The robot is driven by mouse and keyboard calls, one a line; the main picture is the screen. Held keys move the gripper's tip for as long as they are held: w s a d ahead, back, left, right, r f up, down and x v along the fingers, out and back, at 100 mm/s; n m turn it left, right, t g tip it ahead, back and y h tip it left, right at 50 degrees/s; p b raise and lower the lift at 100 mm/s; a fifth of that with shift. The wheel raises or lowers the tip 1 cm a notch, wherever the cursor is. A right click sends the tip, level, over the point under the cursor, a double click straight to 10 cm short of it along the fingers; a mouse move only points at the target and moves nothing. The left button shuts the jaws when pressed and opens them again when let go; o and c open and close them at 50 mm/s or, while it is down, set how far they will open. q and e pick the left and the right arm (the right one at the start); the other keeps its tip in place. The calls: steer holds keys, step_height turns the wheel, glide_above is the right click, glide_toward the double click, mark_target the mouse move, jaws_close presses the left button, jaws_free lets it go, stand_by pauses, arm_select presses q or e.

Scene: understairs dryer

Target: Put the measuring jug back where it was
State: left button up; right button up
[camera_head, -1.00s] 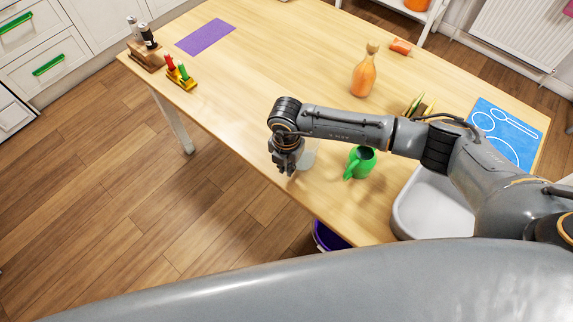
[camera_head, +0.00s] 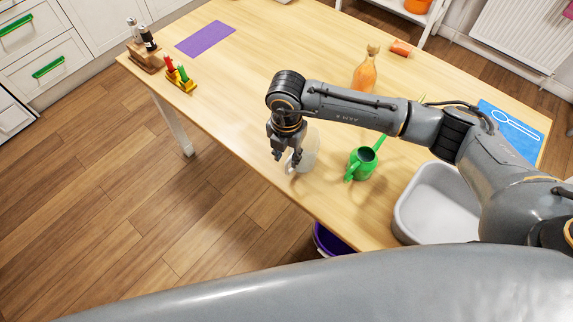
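The measuring jug (camera_head: 311,150) is a clear, see-through vessel near the table's front edge, partly hidden behind my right gripper. My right gripper (camera_head: 287,160) points down at the jug's left side, its fingers around the pale handle. It looks shut on the handle, with the jug roughly upright and seemingly a little above the table. A blue mat (camera_head: 520,128) with white outlines lies at the table's right end, partly hidden by my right arm. A plain purple mat (camera_head: 206,39) lies at the far left. My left gripper is not in view.
A green watering can (camera_head: 362,164) stands right of the jug, with a white basin (camera_head: 408,212) beyond it. An orange bottle (camera_head: 365,75) and an orange block (camera_head: 401,47) stand behind. A wooden caddy (camera_head: 147,58) and a yellow holder (camera_head: 180,80) are at left. The table's middle-left is clear.

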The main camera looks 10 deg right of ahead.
step_height(320, 180, up, 5)
steer(key=shift+r+b, duration=0.1)
steer(key=shift+b, duration=0.2)
stand_by(0.4)
